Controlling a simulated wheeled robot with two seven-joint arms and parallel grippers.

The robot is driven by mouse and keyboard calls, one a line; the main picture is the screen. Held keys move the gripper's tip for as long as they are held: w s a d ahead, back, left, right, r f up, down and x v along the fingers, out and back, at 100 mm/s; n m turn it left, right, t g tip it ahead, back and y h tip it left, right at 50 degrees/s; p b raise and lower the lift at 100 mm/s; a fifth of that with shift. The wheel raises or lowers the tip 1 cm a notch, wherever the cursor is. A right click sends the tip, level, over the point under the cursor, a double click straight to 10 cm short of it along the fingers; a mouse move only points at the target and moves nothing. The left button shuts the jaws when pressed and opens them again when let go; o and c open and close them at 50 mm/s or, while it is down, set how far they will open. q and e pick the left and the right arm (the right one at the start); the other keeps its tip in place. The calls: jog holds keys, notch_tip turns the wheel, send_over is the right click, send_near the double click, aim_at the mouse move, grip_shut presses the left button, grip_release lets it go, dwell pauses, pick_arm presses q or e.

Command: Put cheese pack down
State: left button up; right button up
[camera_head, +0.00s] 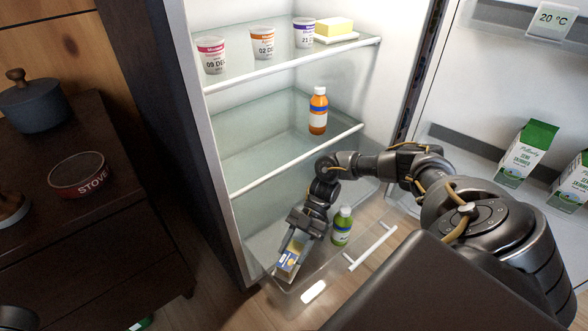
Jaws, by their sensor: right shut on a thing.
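The cheese pack (287,266), a small box with white, blue and yellow on it, is at the front left of the fridge's lowest level. My right gripper (291,249) reaches down into the fridge from the right and is shut on the pack. The fingers hide the pack's upper part. I cannot tell whether its underside touches the glass surface.
A green bottle (342,226) stands close right of the gripper. An orange bottle (318,111) stands on the middle shelf (250,151). Cups and butter (334,27) stand on the top shelf. Milk cartons (526,152) stand in the open door. A clear drawer with a white handle (371,247) is below.

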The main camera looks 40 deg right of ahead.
jog(key=shift+f, duration=0.25)
jog(key=o, duration=1.3)
jog(key=shift+c, duration=0.2)
jog(key=shift+r, duration=0.25)
jog(key=d+r+p, duration=0.1)
jog(key=w+d+r+p, duration=0.1)
jog(key=shift+d+r, duration=0.3)
jog(key=v, duration=0.8)
jog(key=shift+d, duration=0.4)
